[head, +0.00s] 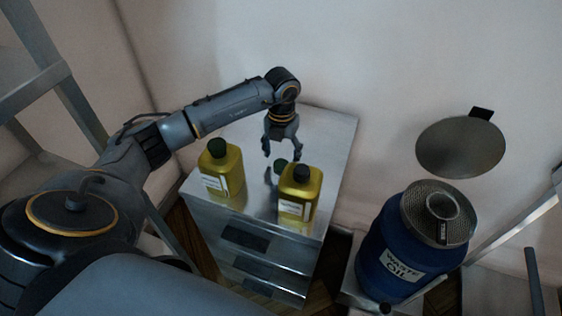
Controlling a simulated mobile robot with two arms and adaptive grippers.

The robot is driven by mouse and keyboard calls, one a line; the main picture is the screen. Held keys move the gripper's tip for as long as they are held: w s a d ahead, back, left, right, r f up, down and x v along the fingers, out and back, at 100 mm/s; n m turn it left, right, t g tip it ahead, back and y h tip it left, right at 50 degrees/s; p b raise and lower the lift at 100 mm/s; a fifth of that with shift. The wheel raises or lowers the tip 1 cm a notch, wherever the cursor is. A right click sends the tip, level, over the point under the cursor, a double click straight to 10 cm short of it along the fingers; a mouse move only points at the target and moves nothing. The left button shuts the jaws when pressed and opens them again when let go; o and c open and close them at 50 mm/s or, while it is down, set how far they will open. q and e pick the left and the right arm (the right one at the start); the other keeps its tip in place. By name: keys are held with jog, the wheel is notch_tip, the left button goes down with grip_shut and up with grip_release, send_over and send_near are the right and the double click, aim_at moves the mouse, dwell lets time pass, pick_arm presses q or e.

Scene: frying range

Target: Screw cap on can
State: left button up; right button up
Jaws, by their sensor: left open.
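Two yellow cans with white labels stand upright on a metal cabinet (325,125). The left can (222,172) has a dark green cap on top. The right can (300,197) has a black top; I cannot tell whether it is a bare neck or a cap. A small dark green cap (281,166) shows just behind the right can, apart from its top. My left gripper (282,153) is open and points down right above this cap, with nothing visible between its fingers. My right gripper is not in view.
A blue waste oil drum (370,248) with a mesh strainer and funnel (443,207) stands right of the cabinet. A round metal lid (461,147) is at the wall behind it. The cabinet top's back right is clear. A metal rack (45,80) stands at the left.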

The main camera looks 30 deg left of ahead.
aim_at(282, 163)
pick_arm(q)
jog(key=shift+f, duration=1.2)
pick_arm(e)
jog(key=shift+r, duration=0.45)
pick_arm(q)
jog(key=c, duration=0.8)
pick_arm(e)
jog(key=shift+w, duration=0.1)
pick_arm(q)
notch_tip(282, 163, up, 10)
jog(key=b, duration=0.2)
jog(key=shift+b, duration=0.35)
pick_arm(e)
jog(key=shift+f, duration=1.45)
